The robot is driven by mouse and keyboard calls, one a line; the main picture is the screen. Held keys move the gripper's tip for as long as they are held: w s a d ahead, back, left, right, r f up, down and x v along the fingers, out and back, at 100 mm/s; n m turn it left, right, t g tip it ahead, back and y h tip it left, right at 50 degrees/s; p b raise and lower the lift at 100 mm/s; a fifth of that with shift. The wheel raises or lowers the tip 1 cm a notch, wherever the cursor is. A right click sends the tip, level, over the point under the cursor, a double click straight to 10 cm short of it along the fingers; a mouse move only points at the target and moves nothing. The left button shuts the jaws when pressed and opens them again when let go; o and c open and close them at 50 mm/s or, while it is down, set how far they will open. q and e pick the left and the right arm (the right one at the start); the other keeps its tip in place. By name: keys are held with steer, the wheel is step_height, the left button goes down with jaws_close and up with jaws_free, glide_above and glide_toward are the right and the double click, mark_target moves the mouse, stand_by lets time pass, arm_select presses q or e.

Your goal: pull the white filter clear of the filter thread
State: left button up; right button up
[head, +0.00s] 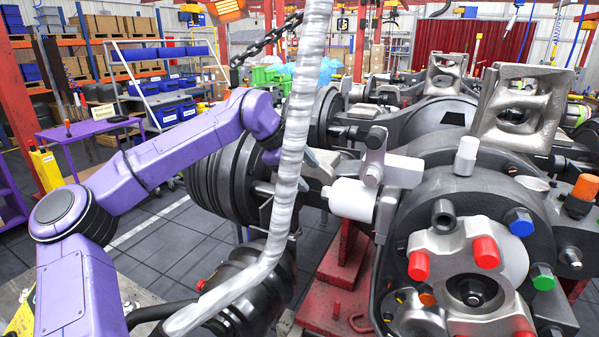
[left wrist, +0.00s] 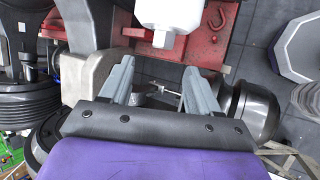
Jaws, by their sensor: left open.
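The white filter (head: 352,200) is a short white cylinder lying sideways against a grey metal bracket (head: 400,172) on the axle assembly. In the left wrist view the white filter (left wrist: 170,12) shows at the top edge, its small end nub towards my gripper. The filter thread is hidden. My left gripper (head: 318,165) is just left of the filter, partly hidden behind a pale hose. In the left wrist view its two grey fingers (left wrist: 158,80) are apart with nothing held between them, short of the filter. My right gripper is not in view.
The pale hose (head: 290,150) hangs across the head view in front of my left gripper. A red stand (head: 342,268) is below the filter. A hub with red, blue and green caps (head: 470,260) is close on the right. A purple cart (head: 90,128) stands back left.

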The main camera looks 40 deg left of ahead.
mark_target(324, 192)
arm_select(q)
steer(key=b+x, duration=0.4)
steer(key=x, duration=0.5)
steer(key=shift+d+f, duration=0.15)
steer(key=shift+d, duration=0.1)
steer(key=shift+s, duration=0.1)
steer(key=shift+d, duration=0.1)
jaws_close()
steer(key=c, duration=0.8)
jaws_free()
jaws_close()
steer(key=shift+a+r, duration=0.2)
